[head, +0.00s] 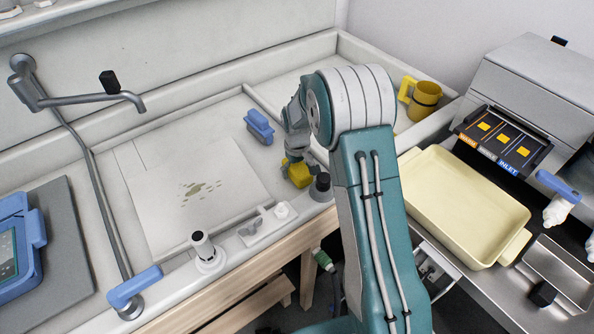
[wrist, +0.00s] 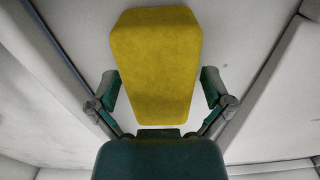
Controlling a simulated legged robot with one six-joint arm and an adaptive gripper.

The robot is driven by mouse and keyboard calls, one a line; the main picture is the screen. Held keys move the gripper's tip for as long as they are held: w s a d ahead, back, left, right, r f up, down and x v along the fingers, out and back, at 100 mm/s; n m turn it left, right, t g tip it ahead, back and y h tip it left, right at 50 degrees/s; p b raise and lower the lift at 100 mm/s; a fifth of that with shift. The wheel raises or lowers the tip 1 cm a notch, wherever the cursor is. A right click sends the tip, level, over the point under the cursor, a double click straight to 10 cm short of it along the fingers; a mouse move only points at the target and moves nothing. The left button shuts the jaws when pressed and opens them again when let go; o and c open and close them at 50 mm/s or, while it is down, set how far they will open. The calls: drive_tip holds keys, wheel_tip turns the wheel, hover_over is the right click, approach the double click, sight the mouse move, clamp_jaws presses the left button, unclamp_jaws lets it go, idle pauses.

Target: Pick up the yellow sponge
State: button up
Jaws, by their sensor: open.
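The yellow sponge (wrist: 155,60) fills the upper middle of the wrist view, a tapered block lying on a pale surface. My gripper (wrist: 160,90) is open, with one finger on each side of the sponge's lower half. Narrow gaps show between the fingers and the sponge, so it looks apart from both. In the head view the sponge (head: 300,175) lies in the white sink unit near its front edge. My gripper (head: 294,157) is right over it, and my arm hides part of the area behind.
A blue brush-like object (head: 259,127) lies left of my gripper. A dark-topped knob (head: 321,187) stands close on the right. A yellow mug (head: 423,100) and a cream tray (head: 465,205) are at the right.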

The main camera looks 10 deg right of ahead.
sight(297, 166)
drive_tip(key=shift+f, duration=0.15)
drive_tip(key=c, duration=0.8)
drive_tip(key=shift+c, duration=0.2)
wheel_tip(297, 166, up, 10)
drive_tip(key=shift+r, duration=0.1)
drive_tip(key=o, duration=0.4)
drive_tip(key=c, duration=0.5)
